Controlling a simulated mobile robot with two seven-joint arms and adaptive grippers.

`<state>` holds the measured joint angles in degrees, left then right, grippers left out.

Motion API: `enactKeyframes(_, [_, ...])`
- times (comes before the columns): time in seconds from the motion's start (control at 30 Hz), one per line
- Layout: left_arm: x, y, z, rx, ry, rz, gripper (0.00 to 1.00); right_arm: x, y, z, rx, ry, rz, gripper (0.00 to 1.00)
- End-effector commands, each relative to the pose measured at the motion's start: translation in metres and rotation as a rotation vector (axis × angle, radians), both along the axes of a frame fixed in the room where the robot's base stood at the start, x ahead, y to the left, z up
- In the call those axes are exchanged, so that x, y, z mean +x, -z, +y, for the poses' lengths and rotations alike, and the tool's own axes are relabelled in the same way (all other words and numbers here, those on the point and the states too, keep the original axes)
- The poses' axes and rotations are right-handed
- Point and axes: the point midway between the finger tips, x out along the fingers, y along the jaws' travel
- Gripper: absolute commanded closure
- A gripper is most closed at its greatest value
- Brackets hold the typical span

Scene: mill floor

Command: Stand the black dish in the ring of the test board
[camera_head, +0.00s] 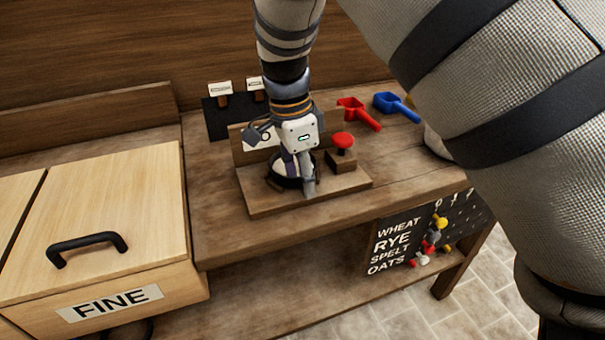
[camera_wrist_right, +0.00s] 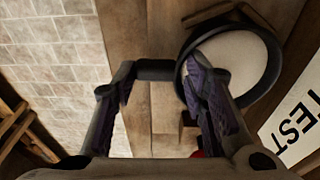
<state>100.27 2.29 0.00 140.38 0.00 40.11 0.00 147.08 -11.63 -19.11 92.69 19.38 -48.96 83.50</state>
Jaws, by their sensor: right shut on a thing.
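The black dish (camera_head: 278,184) is low over the wooden base of the test board (camera_head: 330,190), partly hidden by my gripper. In the right wrist view the dish (camera_wrist_right: 243,62) shows a black rim around a pale inside. My left gripper is not in view.
A red knob (camera_head: 343,140) on a wooden block stands on the board, right of the gripper. Red (camera_head: 359,113) and blue (camera_head: 396,106) scoops lie behind it. A wooden bin marked FINE (camera_head: 100,205) is at left.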

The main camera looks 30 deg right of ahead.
Motion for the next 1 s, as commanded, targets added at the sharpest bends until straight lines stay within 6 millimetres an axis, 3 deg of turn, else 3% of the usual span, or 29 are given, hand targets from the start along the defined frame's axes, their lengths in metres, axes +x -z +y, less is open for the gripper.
enactKeyframes(0.23, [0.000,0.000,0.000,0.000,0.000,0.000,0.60,0.000,0.000,0.000,0.000,0.000,-0.001,0.96])
enactKeyframes(0.27, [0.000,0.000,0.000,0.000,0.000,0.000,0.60,0.000,0.000,0.000,0.000,0.000,-0.001,0.58])
enactKeyframes(0.37, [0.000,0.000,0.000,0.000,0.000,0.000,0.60,0.000,0.000,0.000,0.000,0.000,-0.001,0.37])
enactKeyframes(0.63, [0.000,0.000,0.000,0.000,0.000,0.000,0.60,0.000,0.000,0.000,0.000,0.000,0.000,0.37])
enactKeyframes(0.73, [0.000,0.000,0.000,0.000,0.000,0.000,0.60,0.001,-0.009,0.001,-0.001,-0.001,-0.005,0.37])
enactKeyframes(1.0, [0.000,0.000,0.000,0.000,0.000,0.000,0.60,0.005,-0.078,0.009,-0.002,-0.002,-0.007,0.37])
